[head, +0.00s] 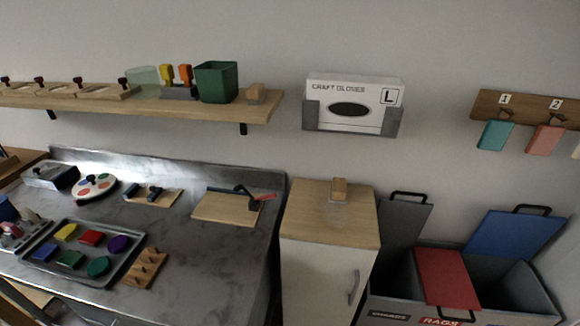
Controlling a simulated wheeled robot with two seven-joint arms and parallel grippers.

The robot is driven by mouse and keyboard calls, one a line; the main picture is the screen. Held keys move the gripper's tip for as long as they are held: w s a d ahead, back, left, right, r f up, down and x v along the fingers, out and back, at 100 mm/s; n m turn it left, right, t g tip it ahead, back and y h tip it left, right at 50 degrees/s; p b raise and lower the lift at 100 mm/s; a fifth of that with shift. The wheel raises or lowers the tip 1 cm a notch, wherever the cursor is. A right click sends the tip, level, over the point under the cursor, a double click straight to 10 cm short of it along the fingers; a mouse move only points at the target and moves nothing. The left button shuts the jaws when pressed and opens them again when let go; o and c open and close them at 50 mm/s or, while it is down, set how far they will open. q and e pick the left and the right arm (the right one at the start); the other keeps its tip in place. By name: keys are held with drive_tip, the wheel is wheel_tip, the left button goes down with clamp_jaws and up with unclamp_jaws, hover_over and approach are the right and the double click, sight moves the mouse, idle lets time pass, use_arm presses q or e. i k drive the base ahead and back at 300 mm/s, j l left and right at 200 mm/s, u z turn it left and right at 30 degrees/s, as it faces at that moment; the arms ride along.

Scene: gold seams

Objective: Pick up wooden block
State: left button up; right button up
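A small wooden block (339,186) stands on the light wood top of a white cabinet (310,222), near the middle of the view. A paler patch shows around its lower part; I cannot tell what it is. A similar small wooden block (257,92) is at the right end of the wall shelf, beside a green square pot. Neither of my grippers is in view, and nothing is seen touching either block.
The wall shelf (150,107) holds a green pot (216,82) and stamps. A glove box (352,104) hangs above the cabinet. Grey bins with a red lid (447,278) stand at right. The marble counter (205,255) holds a tray of coloured pieces. The cabinet top is otherwise clear.

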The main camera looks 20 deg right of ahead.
sight(338, 190)
drive_tip(key=l+z, duration=0.2)
drive_tip(key=l, duration=1.2)
drive_tip(key=l+z, duration=0.2)
drive_tip(key=l, duration=1.15)
